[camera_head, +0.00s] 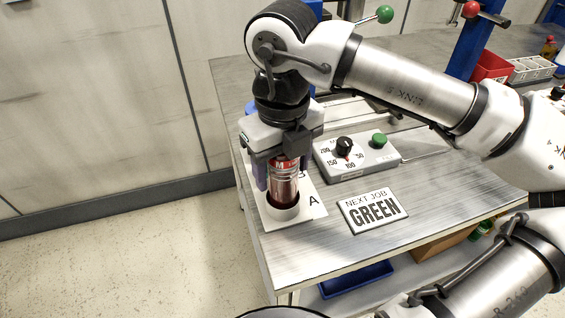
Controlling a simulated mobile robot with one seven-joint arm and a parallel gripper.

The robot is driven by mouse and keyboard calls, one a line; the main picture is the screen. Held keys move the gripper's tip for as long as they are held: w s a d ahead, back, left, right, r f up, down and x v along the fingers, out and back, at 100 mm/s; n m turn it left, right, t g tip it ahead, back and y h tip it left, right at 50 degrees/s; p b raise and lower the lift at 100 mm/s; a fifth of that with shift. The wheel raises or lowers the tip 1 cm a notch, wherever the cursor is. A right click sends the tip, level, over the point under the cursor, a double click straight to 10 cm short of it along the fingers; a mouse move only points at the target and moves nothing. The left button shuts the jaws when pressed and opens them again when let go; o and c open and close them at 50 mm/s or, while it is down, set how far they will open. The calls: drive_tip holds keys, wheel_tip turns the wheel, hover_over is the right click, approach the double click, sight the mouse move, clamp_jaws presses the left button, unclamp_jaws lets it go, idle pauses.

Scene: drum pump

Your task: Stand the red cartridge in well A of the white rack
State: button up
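The red cartridge (284,185), a clear-sided cylinder with a red top, is upright under my gripper (282,160). My gripper points straight down, with its fingers around the cartridge's top, and appears shut on it. The lower end looks to be inside the well's rim, but I cannot tell how deep. Another label, partly hidden, shows behind the cartridge.
A grey dial box (355,163) with a green knob (379,139) is to the right. A "NEXT JOB GREEN" sign (372,210) lies in front. A red bin (491,67) is far right.

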drive_tip(key=shift+o, duration=0.2)
drive_tip(key=shift+r, duration=0.1)
drive_tip(key=shift+r+p, duration=0.25)
drive_tip(key=shift+p, duration=0.15)
wheel_tip(320, 180, up, 12)
drive_tip(key=shift+f, duration=0.15)
drive_tip(key=shift+s, duration=0.1)
